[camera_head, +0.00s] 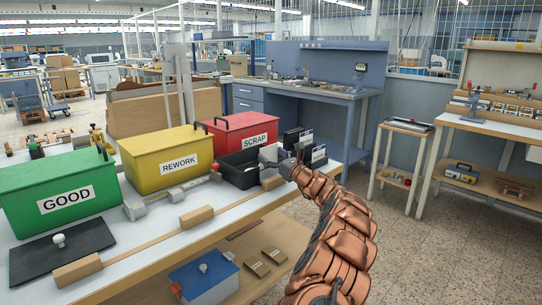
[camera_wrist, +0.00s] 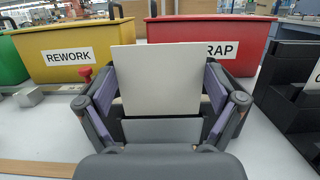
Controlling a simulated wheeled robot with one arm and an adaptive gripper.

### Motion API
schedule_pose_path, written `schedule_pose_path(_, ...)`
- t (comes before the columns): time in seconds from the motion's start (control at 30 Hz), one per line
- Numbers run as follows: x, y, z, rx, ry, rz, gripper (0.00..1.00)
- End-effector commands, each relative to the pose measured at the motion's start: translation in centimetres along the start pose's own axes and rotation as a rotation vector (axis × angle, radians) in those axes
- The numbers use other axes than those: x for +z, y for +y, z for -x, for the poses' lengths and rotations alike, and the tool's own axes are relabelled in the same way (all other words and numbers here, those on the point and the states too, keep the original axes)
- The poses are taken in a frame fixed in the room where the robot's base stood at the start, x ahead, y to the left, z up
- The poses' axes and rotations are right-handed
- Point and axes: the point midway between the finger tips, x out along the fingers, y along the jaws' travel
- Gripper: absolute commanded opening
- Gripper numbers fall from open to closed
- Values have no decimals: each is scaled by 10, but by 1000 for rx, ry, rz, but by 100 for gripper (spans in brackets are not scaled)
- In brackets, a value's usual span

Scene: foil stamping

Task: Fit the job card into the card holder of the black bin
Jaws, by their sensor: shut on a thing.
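My gripper (camera_wrist: 160,105) is shut on a plain pale card (camera_wrist: 158,75), taken to be the job card, which stands upright between the fingers in the wrist view. In the head view my gripper (camera_head: 272,155) is over the right end of the bench, beside an open black bin (camera_head: 238,178) in front of the red SCRAP bin. My gripper hides part of this black bin. The card is hard to make out in the head view. The card holder cannot be made out in either view.
Red SCRAP (camera_head: 245,132), yellow REWORK (camera_head: 165,160) and green GOOD (camera_head: 62,190) bins stand in a row on the bench. A black rack with white cards (camera_wrist: 295,90) is close on the right. A wooden strip (camera_head: 190,222) runs along the front.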

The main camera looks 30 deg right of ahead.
Motion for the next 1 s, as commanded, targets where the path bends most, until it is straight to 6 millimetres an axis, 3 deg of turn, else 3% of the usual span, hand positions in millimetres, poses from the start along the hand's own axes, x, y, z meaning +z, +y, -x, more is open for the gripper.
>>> schedule_pose_path(1.0,-21,0,4,0,0,0,75)
